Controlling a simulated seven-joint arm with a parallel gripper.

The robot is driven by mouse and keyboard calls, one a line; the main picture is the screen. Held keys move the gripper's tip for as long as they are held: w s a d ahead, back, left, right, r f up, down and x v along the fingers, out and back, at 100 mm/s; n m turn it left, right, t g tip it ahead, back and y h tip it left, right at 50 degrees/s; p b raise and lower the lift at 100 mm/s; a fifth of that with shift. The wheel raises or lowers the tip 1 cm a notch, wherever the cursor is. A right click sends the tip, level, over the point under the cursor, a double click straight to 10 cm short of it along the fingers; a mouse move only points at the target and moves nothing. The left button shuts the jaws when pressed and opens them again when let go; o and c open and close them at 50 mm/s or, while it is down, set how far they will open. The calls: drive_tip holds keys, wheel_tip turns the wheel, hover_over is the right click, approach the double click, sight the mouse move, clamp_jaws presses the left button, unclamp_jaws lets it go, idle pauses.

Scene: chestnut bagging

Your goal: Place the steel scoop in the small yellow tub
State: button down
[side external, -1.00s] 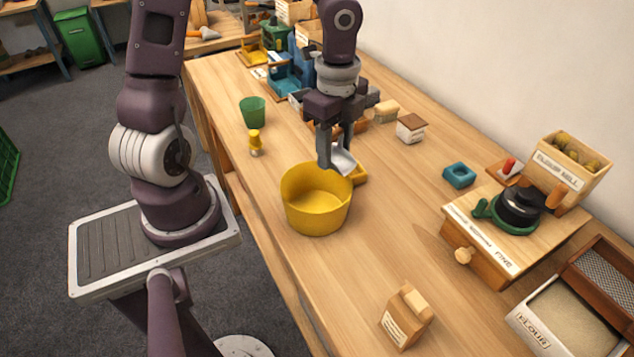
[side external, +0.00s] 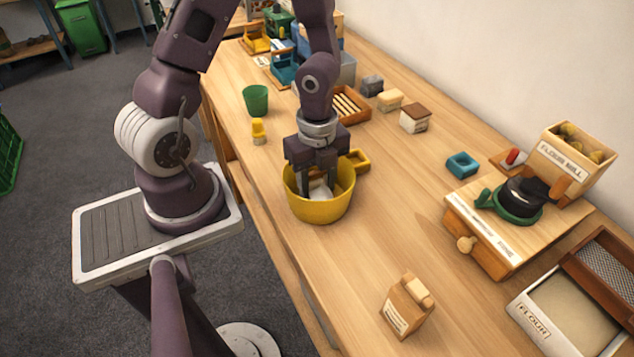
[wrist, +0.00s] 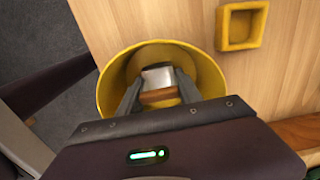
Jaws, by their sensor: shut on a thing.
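The round yellow tub (side external: 318,213) stands on the wooden bench, and its wall shows in the wrist view (wrist: 205,72). My gripper (side external: 318,180) points down into the tub's mouth, with its fingers below the rim. It is shut on the steel scoop (side external: 319,190), which shows in the wrist view (wrist: 157,77) as a silver piece with a brown part between the fingers. The scoop is inside the tub's opening. Whether it touches the tub's floor I cannot tell. The tub's front wall hides its lower part.
A small square yellow dish (side external: 358,160) stands just behind the tub. A green cup (side external: 256,99) and a small yellow item (side external: 258,131) stand to the left. A wooden slatted tray (side external: 350,104) lies behind. A paper bag (side external: 407,305) stands at the front; bench between is clear.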

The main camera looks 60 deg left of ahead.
sight(316, 172)
drive_tip(key=shift+f, duration=0.15)
drive_tip(key=c, duration=0.8)
unclamp_jaws()
wheel_tip(316, 172, up, 12)
drive_tip(key=shift+r, duration=0.2)
drive_tip(key=s+d+r+n+t, duration=0.1)
drive_tip(key=s+r+n+t, duration=0.1)
drive_tip(key=n, duration=0.4)
drive_tip(key=s+d+r+n+t, duration=0.1)
drive_tip(key=s+d+r+n, duration=0.1)
drive_tip(key=s+r+n, duration=0.2)
drive_tip(key=s+d+r+n+t, duration=0.1)
drive_tip(key=s+r+n+t, duration=0.1)
drive_tip(key=r+n, duration=0.5)
drive_tip(key=shift+s+d+r+n+t, duration=0.1)
drive_tip(key=shift+s+d+n+t, duration=0.2)
drive_tip(key=shift+s+n, duration=0.3)
drive_tip(key=shift+s, duration=0.1)
